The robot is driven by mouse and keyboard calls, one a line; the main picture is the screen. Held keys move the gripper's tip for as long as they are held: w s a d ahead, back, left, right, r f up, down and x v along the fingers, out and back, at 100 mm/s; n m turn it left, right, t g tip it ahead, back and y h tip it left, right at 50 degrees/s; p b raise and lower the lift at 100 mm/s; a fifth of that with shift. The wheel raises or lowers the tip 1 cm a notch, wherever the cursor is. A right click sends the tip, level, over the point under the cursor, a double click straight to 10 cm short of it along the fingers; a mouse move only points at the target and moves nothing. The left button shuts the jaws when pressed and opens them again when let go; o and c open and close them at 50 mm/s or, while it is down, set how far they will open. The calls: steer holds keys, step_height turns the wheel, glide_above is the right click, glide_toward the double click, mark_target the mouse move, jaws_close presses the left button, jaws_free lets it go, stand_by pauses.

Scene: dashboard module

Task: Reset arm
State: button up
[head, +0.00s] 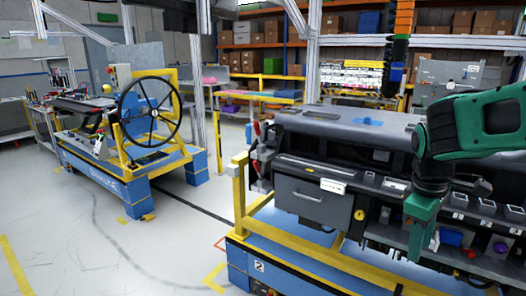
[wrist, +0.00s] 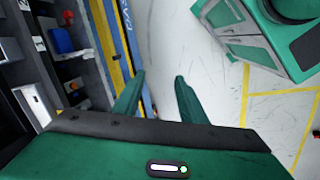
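My arm is green and reaches in from the right edge of the head view. My gripper (head: 421,238) points down in front of the dashboard module (head: 348,126), over its right part. In the wrist view, the two green fingers of my gripper (wrist: 160,80) stand apart with nothing between them. Pale floor and the blue and yellow edge of the module's stand show beyond them. In the head view, my arm and gripper hide part of the module's front.
The module rests on a yellow frame (head: 300,246) over a blue base. A second blue cart (head: 130,165) with a black steering wheel (head: 150,112) stands at the left. Shelves with boxes line the back. The floor (head: 130,250) at front left is clear.

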steer(key=s+d+f+m+y, duration=0.1)
steer(key=s+d+m, duration=0.1)
steer(key=s+m, duration=0.5)
steer(key=s+d+f+m+y, duration=0.1)
steer(key=s+d+f+m, duration=0.1)
steer(key=s+m, duration=0.5)
steer(key=s+d, duration=0.1)
steer(key=s, duration=0.3)
steer(key=shift+s+f+g, duration=0.2)
steer(key=shift+s+g, duration=0.1)
steer(key=shift+s, duration=0.1)
